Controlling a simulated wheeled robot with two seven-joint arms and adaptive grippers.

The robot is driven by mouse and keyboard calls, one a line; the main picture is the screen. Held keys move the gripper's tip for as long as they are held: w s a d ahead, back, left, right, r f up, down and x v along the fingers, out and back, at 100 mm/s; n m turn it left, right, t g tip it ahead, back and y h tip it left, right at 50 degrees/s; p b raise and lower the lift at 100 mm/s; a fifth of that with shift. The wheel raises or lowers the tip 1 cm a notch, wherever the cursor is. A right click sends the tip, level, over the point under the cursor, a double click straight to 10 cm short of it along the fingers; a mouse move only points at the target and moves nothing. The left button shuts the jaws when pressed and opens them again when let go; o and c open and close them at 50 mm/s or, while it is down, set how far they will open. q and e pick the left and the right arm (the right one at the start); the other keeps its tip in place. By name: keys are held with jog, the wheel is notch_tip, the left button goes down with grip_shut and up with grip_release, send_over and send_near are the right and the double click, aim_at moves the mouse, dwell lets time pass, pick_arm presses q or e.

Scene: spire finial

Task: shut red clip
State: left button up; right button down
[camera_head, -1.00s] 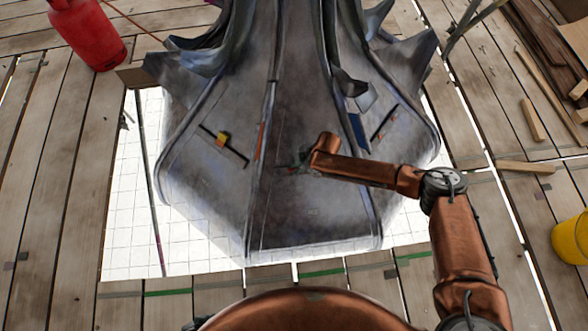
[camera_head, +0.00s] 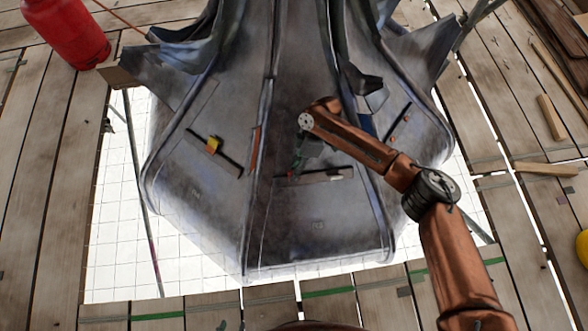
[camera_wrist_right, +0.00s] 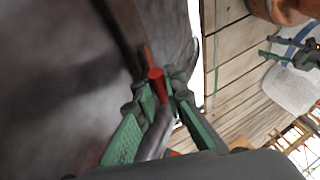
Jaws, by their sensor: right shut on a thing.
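My right gripper (camera_head: 298,164) is at the front panel of the grey spire (camera_head: 310,225), small and partly under my copper forearm in the head view. In the right wrist view its green fingers (camera_wrist_right: 160,100) are closed around a red-ended part with a grey stem, which I take to be the red clip (camera_wrist_right: 156,76). How far the clip is shut cannot be seen. My left gripper is not seen in the head view; a green-fingered gripper, apparently my left, shows in the right wrist view (camera_wrist_right: 276,49), its fingers apart and empty.
A yellow clip (camera_head: 214,145) sits on a dark bar on the left panel. A dark slot bar (camera_head: 315,175) lies just below my right gripper. A red gas cylinder (camera_head: 66,32) stands at the upper left. Loose wood (camera_head: 550,118) lies on the right planks.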

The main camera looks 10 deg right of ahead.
jog(key=shift+a+f+g+b, duration=0.1)
jog(key=shift+f+g+b, duration=0.2)
jog(key=shift+g, duration=0.2)
jog(key=shift+w+r, duration=0.1)
jog(key=c, duration=2)
grip_release()
jog(key=shift+o, duration=0.2)
jog(key=shift+w+r, duration=0.1)
jog(key=v, duration=1.2)
jog(key=shift+w, duration=0.15)
